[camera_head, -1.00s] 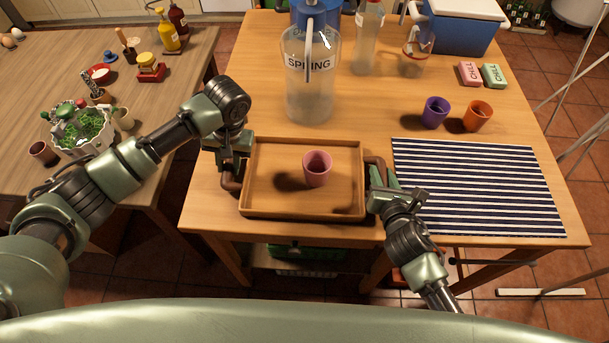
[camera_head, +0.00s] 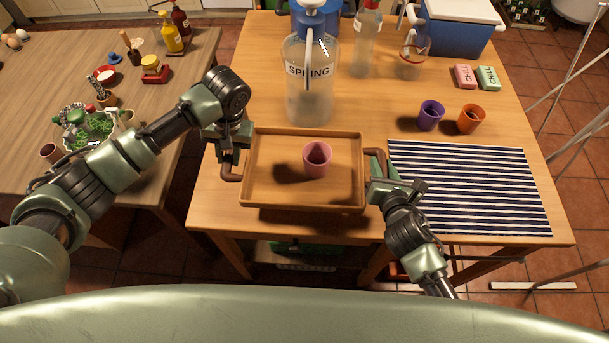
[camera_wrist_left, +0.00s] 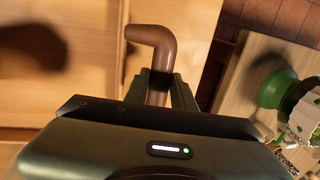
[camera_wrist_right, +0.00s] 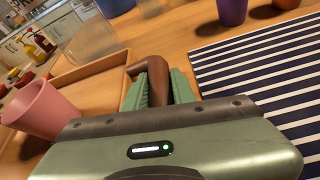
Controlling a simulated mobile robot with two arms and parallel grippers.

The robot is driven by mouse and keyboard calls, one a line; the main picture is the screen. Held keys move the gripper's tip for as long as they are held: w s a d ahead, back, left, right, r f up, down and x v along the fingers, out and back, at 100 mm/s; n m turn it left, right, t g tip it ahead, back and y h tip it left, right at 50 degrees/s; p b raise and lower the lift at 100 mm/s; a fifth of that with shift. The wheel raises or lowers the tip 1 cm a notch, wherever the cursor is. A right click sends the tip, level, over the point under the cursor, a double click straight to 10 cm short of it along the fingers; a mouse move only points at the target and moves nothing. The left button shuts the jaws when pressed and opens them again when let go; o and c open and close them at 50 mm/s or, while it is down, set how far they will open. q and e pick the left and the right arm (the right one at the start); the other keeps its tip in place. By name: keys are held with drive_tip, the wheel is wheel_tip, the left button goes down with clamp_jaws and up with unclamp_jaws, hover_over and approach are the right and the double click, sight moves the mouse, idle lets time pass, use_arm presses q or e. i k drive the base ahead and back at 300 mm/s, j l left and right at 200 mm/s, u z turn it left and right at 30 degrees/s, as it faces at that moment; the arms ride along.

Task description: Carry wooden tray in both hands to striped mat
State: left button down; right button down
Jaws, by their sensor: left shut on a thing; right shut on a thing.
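The wooden tray (camera_head: 260,196) is in the middle of the table in the head view and looks slightly raised off the tabletop. A pink cup (camera_head: 317,158) stands upright in it and also shows in the right wrist view (camera_wrist_right: 42,108). My left gripper (camera_head: 232,160) is shut on the tray's brown left handle (camera_wrist_left: 150,38). My right gripper (camera_head: 377,172) is shut on the right handle (camera_wrist_right: 136,68). The dark blue and white striped mat (camera_head: 475,190) lies flat just right of the tray and my right gripper. Nothing stands on the mat.
A large clear SPRING dispenser (camera_head: 309,85) stands close behind the tray. A purple cup (camera_head: 431,116) and an orange cup (camera_head: 470,119) stand behind the mat. Chalk boxes (camera_head: 466,76) and a blue cooler (camera_head: 455,32) are farther back. A second table (camera_head: 60,80) is at left.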

sight(467, 185)
drive_tip(key=l+z, duration=0.15)
drive_tip(key=l, duration=0.4)
drive_tip(key=i+l+z, duration=0.15)
drive_tip(key=l, duration=0.35)
drive_tip(key=l+z, duration=0.2)
drive_tip(key=l, duration=0.35)
drive_tip(key=i, duration=0.05)
